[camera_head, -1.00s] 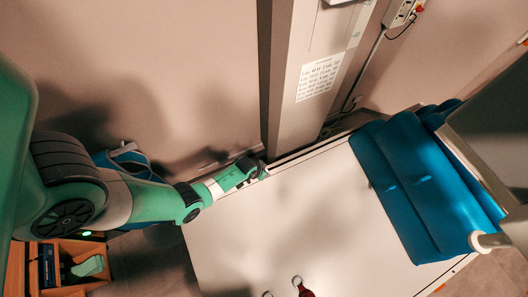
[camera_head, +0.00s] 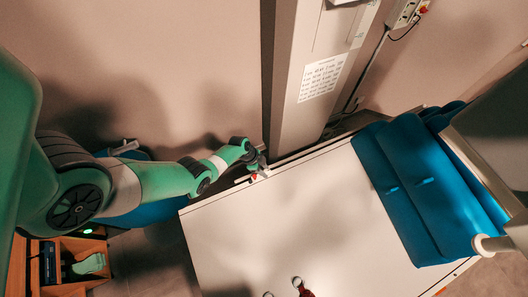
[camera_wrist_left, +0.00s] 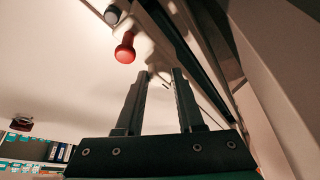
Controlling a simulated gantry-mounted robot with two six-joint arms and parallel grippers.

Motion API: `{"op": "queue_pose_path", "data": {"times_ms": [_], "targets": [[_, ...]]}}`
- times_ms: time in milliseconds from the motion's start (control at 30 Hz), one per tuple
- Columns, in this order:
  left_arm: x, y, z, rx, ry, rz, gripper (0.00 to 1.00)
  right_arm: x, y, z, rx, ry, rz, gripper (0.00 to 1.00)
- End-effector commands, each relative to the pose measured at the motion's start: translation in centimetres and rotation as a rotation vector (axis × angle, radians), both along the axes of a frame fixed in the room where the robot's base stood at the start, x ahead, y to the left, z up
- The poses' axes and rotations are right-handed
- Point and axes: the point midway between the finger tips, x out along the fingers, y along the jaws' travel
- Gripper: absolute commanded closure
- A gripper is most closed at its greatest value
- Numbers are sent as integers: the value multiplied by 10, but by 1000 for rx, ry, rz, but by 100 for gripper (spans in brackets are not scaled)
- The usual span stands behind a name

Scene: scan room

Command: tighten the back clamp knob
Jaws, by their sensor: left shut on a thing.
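My left gripper (camera_head: 259,168) is at the back edge of the white table (camera_head: 310,215), beside the grey column. In the left wrist view its two fingers (camera_wrist_left: 160,76) stand a little apart, with a small pale piece (camera_wrist_left: 157,82) between their tips; I take it as part of the back clamp, though most of it is hidden. A small red spot (camera_head: 254,177) shows beside the gripper in the head view. My right gripper is out of view.
The grey column (camera_head: 312,75) rises close behind the gripper. Blue cushions (camera_head: 415,190) cover the table's right side. A red item (camera_head: 303,288) with rings is at the bottom edge. A wooden shelf unit (camera_head: 72,252) is at lower left. The table's middle is clear.

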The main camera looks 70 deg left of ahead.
Motion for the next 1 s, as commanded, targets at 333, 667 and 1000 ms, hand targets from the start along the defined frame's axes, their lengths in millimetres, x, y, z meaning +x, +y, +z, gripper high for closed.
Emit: {"op": "queue_pose_path", "data": {"times_ms": [333, 667, 1000], "targets": [[1, 2, -1, 1, 2, -196, 100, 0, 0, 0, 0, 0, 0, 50], [1, 2, 0, 2, 1, -253, 100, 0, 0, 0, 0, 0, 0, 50], [1, 1, 1, 1, -1, -254, 55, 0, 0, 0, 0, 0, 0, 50]]}}
